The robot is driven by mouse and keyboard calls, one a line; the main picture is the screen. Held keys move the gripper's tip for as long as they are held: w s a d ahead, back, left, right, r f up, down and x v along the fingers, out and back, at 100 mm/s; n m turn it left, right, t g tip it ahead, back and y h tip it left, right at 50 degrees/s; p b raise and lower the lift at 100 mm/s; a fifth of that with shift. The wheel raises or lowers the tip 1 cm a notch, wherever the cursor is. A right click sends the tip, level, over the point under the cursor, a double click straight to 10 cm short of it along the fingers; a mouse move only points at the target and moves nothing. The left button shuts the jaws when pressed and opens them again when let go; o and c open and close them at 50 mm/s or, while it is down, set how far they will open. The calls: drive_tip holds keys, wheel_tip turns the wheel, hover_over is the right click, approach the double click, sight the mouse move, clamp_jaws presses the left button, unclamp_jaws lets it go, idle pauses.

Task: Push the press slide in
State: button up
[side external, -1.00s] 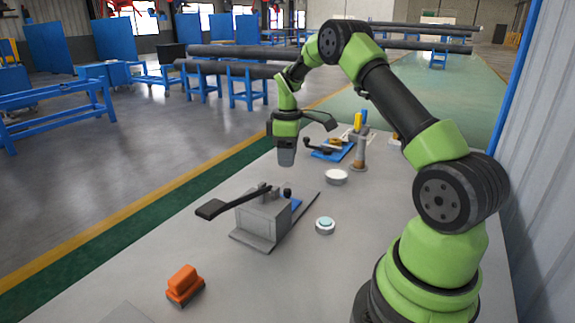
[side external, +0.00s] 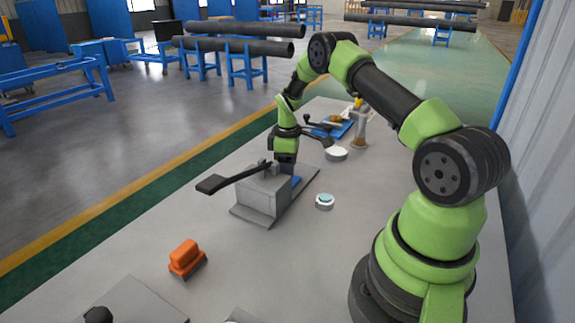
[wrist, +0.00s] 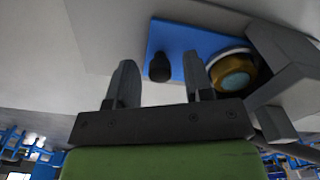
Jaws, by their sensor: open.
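The press (side external: 264,193) is a grey block on a flat base plate, with a long black lever reaching left. Its blue slide (side external: 297,181) shows partly behind the block. In the wrist view the slide (wrist: 185,62) is a blue plate with a black knob (wrist: 159,67) and a round brass-coloured part with a teal centre (wrist: 232,72). My gripper (side external: 284,160) is low behind the press; its fingertips are hidden there. In the wrist view my gripper (wrist: 160,78) is open, with the knob between its fingers in the picture. I cannot tell whether they touch it.
A white round button with a teal top (side external: 325,201) stands right of the press. An orange block (side external: 186,257) is at front left. A white dish (side external: 336,154), a grey post (side external: 360,130) and a blue fixture (side external: 335,129) stand farther back. The table centre is clear.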

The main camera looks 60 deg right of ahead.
clamp_jaws()
drive_tip(key=shift+a, duration=1.8)
unclamp_jaws()
wheel_tip(320, 180, up, 10)
